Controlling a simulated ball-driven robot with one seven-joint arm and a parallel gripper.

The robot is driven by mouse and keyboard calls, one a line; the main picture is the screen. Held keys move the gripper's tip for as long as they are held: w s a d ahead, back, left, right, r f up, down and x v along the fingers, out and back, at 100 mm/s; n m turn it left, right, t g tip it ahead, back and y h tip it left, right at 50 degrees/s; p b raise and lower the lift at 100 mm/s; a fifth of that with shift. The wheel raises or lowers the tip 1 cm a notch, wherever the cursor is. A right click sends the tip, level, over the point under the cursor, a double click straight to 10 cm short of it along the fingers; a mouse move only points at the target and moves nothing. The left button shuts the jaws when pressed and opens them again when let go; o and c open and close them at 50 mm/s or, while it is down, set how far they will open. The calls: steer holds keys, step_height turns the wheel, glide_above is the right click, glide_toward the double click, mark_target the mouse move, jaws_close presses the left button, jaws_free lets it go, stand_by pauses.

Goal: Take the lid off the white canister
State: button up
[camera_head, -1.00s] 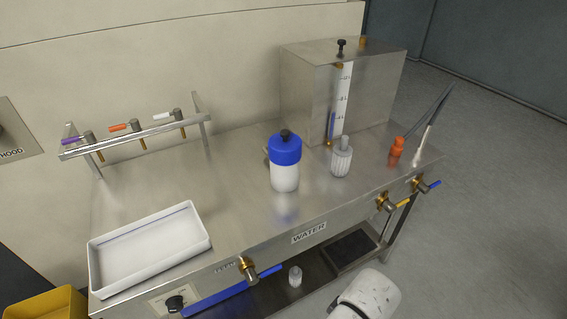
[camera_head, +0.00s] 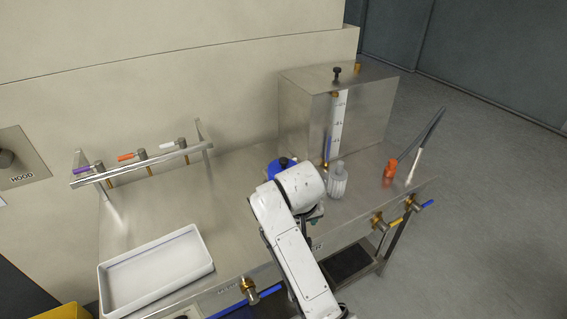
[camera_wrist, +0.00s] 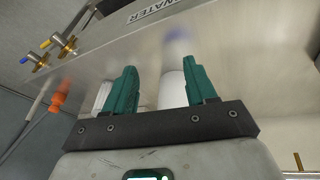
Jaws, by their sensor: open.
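The white canister has a blue lid (camera_head: 279,167) with a dark knob. In the head view my arm covers most of it, and only part of the lid shows. In the wrist view the white canister body (camera_wrist: 173,89) shows between the green fingers, nearer the right one, with a blurred blue-and-white reflection on the steel. The lid is hidden there behind the gripper. My gripper (camera_wrist: 158,72) is open with its fingers apart at the canister. I cannot tell whether either finger touches it.
A ribbed pale bottle (camera_head: 338,181) stands close to the right of the canister. A steel tank (camera_head: 305,105) stands behind, a white tray (camera_head: 158,268) lies front left, and a tap rail (camera_head: 140,165) is back left. The bench between is clear.

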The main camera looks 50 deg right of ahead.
mark_target(283, 159)
steer(key=w+d+r+m+p, duration=0.2)
steer(key=w+r, duration=0.4)
steer(key=r, duration=0.3)
steer(key=w+d+r+m+p, duration=0.25)
steer(key=w+r, duration=0.25)
steer(key=r, duration=0.5)
steer(key=x, duration=0.3)
steer(key=p+x, duration=0.1)
steer(key=x, duration=0.7)
steer(key=shift+w+d+r+p, duration=0.15)
steer(key=shift+w+p, duration=0.1)
steer(key=shift+p, duration=0.15)
jaws_close()
steer(key=shift+t, duration=0.3)
